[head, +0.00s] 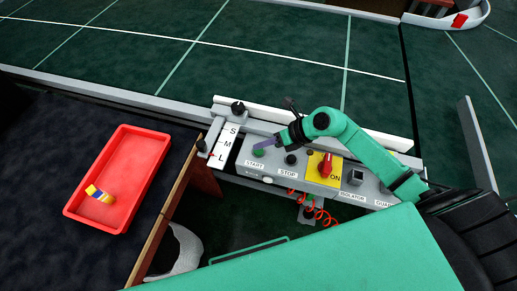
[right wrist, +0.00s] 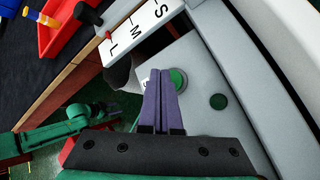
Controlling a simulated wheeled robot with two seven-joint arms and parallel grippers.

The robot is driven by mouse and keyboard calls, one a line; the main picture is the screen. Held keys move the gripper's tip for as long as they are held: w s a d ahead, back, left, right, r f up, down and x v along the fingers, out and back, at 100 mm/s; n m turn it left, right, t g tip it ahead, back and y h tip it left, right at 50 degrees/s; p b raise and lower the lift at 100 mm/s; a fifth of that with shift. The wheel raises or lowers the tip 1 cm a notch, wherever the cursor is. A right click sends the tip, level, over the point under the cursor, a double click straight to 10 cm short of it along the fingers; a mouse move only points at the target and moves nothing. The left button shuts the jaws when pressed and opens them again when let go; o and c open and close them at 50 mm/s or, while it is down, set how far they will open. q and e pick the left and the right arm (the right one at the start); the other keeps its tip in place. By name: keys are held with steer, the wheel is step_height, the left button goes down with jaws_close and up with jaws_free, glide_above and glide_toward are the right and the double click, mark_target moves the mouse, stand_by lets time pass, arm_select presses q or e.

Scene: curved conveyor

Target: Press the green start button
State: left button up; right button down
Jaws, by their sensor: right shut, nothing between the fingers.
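The green START button (head: 258,152) sits on the grey control panel, left of the black STOP button (head: 291,159). My right gripper (head: 262,144) is over the panel at the START button, its purple fingers shut and empty. In the right wrist view the fingertips (right wrist: 163,74) overlap the left edge of the green button (right wrist: 179,79). I cannot tell whether they touch it.
The panel also has a red switch (head: 326,165) on a yellow plate, a black knob (head: 238,107) and an S-M-L scale (head: 225,145). A red tray (head: 150,145) with a yellow, white and blue object (head: 100,194) stands left. The green conveyor (head: 260,60) lies behind.

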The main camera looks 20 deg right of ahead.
mark_target(262, 152)
steer(key=shift+f+b, duration=0.4)
steer(key=shift+f+b, duration=0.35)
steer(key=shift+f, duration=0.1)
stand_by(0.5)
stand_by(0.3)
steer(key=shift+r+p, duration=0.75)
steer(key=shift+r, duration=0.1)
step_height(262, 152, up, 5)
steer(key=p, duration=0.4)
steer(key=shift+r, duration=0.1)
stand_by(0.4)
